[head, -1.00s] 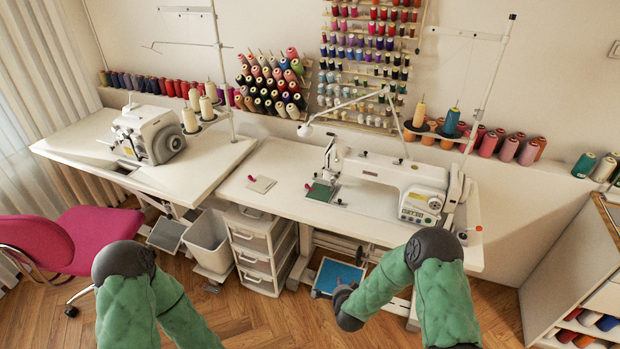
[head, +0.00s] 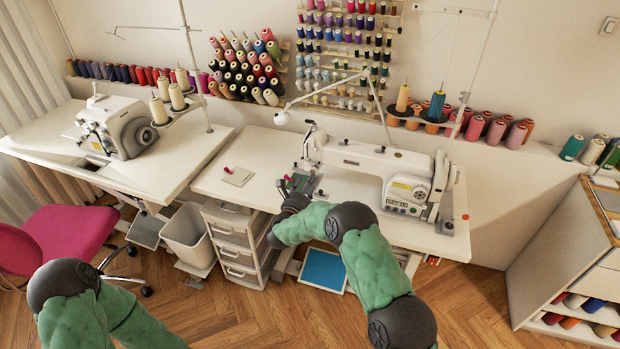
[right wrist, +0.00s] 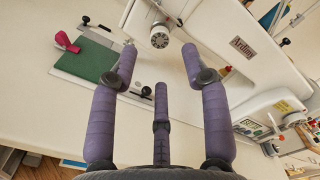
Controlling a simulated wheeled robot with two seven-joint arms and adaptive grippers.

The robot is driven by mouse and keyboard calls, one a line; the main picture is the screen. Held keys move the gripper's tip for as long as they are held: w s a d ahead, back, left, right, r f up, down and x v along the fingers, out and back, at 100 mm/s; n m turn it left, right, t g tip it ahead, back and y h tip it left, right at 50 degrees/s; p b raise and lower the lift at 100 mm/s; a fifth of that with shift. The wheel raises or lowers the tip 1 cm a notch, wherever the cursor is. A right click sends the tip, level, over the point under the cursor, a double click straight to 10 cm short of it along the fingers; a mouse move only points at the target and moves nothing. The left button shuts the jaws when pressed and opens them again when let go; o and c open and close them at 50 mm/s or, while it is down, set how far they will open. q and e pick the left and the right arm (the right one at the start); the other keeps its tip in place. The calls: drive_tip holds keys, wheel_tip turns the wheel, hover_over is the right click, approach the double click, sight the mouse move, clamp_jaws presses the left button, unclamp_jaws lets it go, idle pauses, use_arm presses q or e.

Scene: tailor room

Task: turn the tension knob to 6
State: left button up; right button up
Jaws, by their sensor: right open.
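The white sewing machine (head: 368,163) stands on the right-hand table. In the right wrist view a round, light-coloured dial with a dark-marked rim, which looks like the tension knob (right wrist: 160,38), sits on the end of the machine's head. My right gripper (right wrist: 160,55) is open and empty, with its purple fingers spread and the knob just beyond and between the two outer fingertips. I see no contact. The head view shows the right gripper (head: 288,188) in front of the needle end, which partly hides that area. The numbers on the knob are too small to read. My left gripper is out of view.
A green fabric piece (right wrist: 98,58) and a pink object (right wrist: 66,41) lie on the table beside the needle area. The machine's control panel (head: 405,193) is to the right. A lamp arm (head: 330,95) reaches over the machine. The table front (head: 225,190) at left is mostly clear.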

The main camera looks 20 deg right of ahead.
sight(313, 172)
drive_tip(key=shift+b+x, duration=0.55)
drive_tip(key=shift+x, duration=2.05)
clamp_jaws()
